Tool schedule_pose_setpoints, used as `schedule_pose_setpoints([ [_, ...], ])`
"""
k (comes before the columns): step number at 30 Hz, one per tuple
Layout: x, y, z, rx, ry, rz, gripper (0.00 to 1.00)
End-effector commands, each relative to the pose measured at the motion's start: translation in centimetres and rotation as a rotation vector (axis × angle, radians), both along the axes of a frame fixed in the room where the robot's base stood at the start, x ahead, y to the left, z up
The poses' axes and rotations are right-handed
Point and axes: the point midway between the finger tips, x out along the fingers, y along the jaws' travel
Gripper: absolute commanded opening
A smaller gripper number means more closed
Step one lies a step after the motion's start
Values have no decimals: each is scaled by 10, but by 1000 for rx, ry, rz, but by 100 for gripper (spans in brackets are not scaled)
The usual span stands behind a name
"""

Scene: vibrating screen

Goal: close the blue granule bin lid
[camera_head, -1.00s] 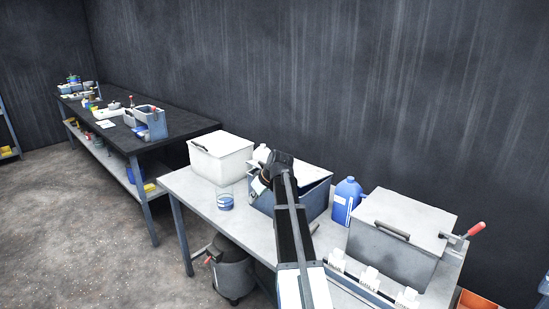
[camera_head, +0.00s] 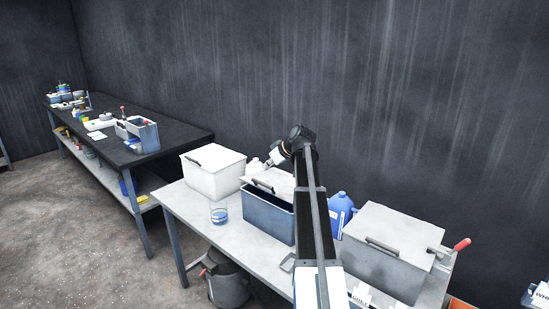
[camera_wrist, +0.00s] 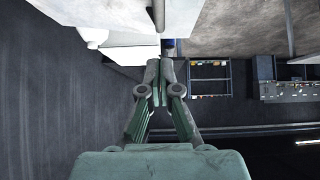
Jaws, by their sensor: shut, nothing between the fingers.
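The blue granule bin (camera_head: 268,218) stands on the light table, left of my arm in the head view. Its pale lid (camera_head: 283,184) is raised and tilted, with a dark handle (camera_head: 264,186) on its face. A dark gap shows between the lid and the bin's front rim. My gripper (camera_head: 268,164) is shut and empty, up by the lid's upper left edge; I cannot tell whether it touches the lid. In the wrist view the fingers (camera_wrist: 162,70) are together, with a pale panel beyond them. My arm hides the bin's right side.
A white box (camera_head: 211,172) stands left of the bin, with a beaker (camera_head: 218,214) in front of it. A blue jug (camera_head: 341,211) and a large grey bin (camera_head: 389,249) stand to the right. The dark wall (camera_head: 390,100) is close behind.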

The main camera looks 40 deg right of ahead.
Motion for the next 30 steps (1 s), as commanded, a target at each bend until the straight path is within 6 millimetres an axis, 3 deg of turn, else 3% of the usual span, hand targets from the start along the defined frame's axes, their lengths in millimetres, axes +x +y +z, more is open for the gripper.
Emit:
schedule_pose_setpoints([
  [4, 19, 5, -19, 2, 2, 1, 0],
  [13, 16, 4, -51, 0, 1, -1, 0],
  [30, 14, 1, -60, -5, -1, -4, 0],
])
